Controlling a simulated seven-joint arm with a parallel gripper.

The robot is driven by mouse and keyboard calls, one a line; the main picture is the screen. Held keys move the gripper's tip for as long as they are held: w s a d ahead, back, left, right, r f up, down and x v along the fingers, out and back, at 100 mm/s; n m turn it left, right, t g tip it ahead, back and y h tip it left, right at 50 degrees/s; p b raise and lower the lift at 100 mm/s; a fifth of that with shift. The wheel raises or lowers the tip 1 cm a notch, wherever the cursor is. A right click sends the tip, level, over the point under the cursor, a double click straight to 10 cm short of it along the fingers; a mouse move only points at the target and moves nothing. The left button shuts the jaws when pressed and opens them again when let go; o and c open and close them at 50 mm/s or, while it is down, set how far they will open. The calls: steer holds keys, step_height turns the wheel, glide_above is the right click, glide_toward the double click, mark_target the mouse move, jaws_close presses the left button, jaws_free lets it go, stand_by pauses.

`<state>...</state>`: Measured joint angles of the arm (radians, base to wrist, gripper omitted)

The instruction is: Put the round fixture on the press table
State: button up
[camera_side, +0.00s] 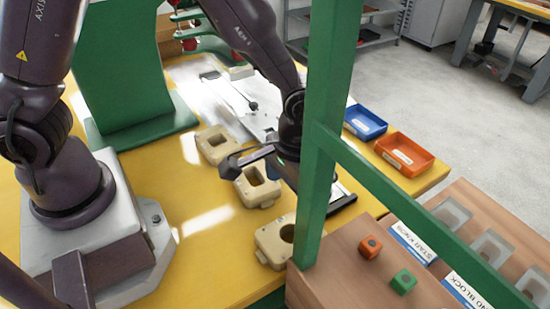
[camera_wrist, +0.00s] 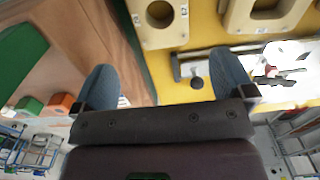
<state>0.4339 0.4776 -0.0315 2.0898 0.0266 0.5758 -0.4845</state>
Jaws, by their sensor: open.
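The round fixture (camera_side: 265,236), a beige block with a round hole, sits at the near end of a row on the yellow table. The green post partly hides it. In the wrist view the round fixture (camera_wrist: 178,36) is at the top, ahead of my fingers and cut by the frame edge. My gripper (camera_side: 258,158) is open and empty above the middle of the row, apart from the round fixture. Its two fingers are spread in the wrist view (camera_wrist: 166,82). A shiny metal plate with a black knob (camera_side: 253,105), perhaps the press table, lies behind the row.
Two other beige fixtures, a square-holed one (camera_side: 264,194) and a farther one (camera_side: 211,150), stand in the row. A green post (camera_side: 318,150) and rail stand in front. Blue (camera_side: 366,122) and orange (camera_side: 404,154) bins are at right. Orange and green blocks sit on the wooden bench.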

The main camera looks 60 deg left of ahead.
steer(key=s+a+r+t, duration=0.2)
steer(key=s+a+r, duration=0.3)
steer(key=r, duration=0.5)
steer(key=s+a+r+t, duration=0.3)
steer(key=s+a+r, duration=0.3)
steer(key=a+r, duration=0.4)
steer(key=shift+s+a+r+t, duration=0.25)
steer(key=shift+s+r+t, duration=0.05)
steer(key=shift+r, duration=0.4)
